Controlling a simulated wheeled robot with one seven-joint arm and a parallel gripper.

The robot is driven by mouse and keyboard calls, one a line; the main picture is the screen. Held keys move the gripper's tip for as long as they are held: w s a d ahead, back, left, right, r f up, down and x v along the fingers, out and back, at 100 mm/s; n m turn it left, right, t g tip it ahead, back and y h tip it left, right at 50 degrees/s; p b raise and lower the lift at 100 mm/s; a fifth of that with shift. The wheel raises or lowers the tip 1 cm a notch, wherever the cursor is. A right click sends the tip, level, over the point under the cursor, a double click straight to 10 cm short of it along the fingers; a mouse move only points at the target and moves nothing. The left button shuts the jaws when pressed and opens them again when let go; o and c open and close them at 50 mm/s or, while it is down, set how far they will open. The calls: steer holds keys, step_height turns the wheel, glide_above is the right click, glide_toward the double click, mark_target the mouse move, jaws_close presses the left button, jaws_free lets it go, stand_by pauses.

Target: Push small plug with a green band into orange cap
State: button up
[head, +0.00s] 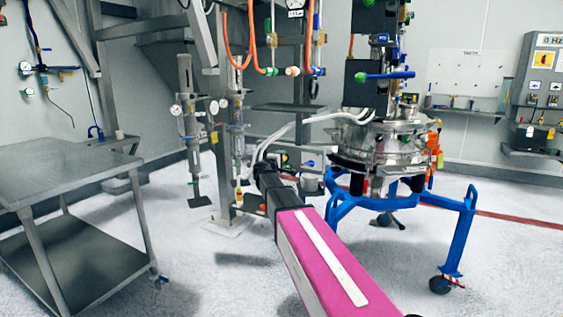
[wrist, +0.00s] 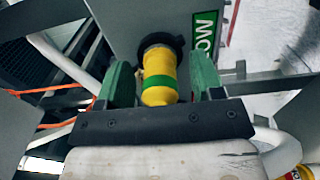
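In the wrist view, a yellow cylindrical plug with a green band (wrist: 160,83) stands between the two green fingers of my gripper (wrist: 161,85). The fingers are apart, with a narrow gap visible on each side of the plug. Its far end meets a dark round collar (wrist: 176,42) on a grey panel. I cannot tell whether the plug is fully seated there. In the head view, my pink arm reaches toward the metal column, and its dark end hides the fingers and plug. I cannot make out the orange cap for sure in either view.
The grey panel carries a green label (wrist: 204,35). Pale hoses and orange tubing run near my gripper. In the head view, a steel vessel (head: 385,140) on a blue wheeled frame (head: 465,225) stands right of my arm, and a steel table (head: 60,165) stands left. Floor between is mostly open.

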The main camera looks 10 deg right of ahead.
jaws_close()
steer(key=shift+s, duration=0.1)
steer(key=shift+v, duration=2.95)
